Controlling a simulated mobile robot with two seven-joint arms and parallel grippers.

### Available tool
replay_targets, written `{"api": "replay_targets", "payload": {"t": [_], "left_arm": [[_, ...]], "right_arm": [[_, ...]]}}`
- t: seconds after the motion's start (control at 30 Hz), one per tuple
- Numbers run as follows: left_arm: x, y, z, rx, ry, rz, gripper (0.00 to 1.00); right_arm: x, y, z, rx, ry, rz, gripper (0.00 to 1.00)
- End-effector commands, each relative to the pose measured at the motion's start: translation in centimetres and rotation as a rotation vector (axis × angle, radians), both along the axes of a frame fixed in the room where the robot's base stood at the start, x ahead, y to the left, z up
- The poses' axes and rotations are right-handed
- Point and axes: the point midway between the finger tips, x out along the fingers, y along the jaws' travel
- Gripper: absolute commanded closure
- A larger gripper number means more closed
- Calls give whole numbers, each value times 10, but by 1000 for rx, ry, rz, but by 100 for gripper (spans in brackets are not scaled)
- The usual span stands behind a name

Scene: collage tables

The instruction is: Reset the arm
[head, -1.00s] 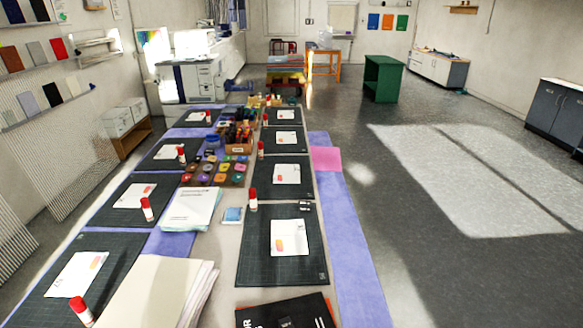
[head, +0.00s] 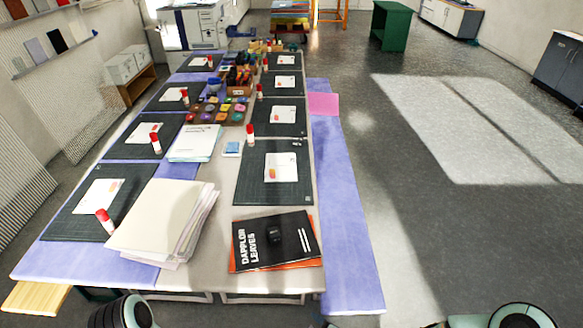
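Neither of my grippers shows in the head view. A rounded dark and white part of my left arm, with a teal ring, shows at the bottom left edge. A similar part of my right arm shows at the bottom right edge. Both arm parts are below the near end of the long table (head: 190,279) in the picture. Whether the grippers hold anything is hidden.
The table carries a paper stack (head: 160,222), a black book (head: 275,240) with a small dark object on it, cutting mats (head: 262,190) and red-capped glue sticks (head: 249,135). A purple bench (head: 345,215) runs along its right side. The floor (head: 450,235) further right is clear.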

Motion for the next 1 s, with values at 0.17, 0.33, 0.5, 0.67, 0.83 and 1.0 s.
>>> {"api": "replay_targets", "payload": {"t": [0.17,0.33,0.5,0.67,0.83,1.0], "left_arm": [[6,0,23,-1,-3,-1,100],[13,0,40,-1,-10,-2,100],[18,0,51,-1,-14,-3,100],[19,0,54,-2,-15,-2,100],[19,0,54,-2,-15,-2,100],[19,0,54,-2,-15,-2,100]], "right_arm": [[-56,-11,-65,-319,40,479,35],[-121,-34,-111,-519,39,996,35],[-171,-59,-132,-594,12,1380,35],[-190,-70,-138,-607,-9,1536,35],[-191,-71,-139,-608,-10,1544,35],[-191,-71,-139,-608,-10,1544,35]]}}
